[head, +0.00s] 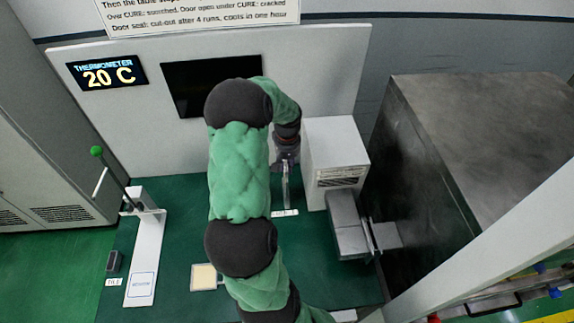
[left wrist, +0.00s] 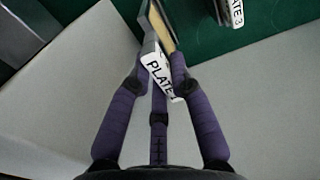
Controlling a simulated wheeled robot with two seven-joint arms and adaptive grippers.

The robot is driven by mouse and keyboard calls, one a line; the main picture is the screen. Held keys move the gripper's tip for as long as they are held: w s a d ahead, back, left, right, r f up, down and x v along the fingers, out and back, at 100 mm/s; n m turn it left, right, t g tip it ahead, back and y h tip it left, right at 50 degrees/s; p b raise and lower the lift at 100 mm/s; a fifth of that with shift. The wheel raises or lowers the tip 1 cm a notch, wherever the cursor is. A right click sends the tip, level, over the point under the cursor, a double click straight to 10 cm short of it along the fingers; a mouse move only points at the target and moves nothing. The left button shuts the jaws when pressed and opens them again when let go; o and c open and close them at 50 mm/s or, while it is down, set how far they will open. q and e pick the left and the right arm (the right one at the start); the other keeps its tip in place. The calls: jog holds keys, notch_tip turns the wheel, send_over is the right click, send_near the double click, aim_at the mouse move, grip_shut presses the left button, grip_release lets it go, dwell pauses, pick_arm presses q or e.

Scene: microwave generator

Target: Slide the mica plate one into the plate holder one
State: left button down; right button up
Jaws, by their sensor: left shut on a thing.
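My left gripper (left wrist: 160,66) is shut on a thin upright plate (left wrist: 161,24) with a tan face and grey edge. A white tag reading "PLATE" (left wrist: 160,76) shows between the fingers; its number is hidden, so I cannot tell if this is mica plate one. In the head view the left gripper (head: 287,150) is beside the white box and partly hidden by my green arm. A thin grey upright piece (head: 286,188) shows below it. I cannot make out plate holder one for certain. My right gripper is not in view.
A white vented box (head: 335,158) stands close right of the gripper, with grey metal blocks (head: 350,225) before it. A label reading "PLATE 3" (left wrist: 237,12) is near the held plate. A lever stand (head: 147,245) is left; a cream square (head: 204,277) lies on the green table.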

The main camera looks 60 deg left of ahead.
pick_arm(q)
notch_tip(320, 180, down, 8)
jog(key=b, duration=0.5)
jog(key=shift+b, duration=0.3)
dwell(2.7)
jog(key=c, duration=1.1)
grip_release()
jog(key=shift+f, duration=0.1)
jog(key=shift+o, duration=0.2)
notch_tip(320, 180, up, 12)
jog(key=shift+r, duration=0.1)
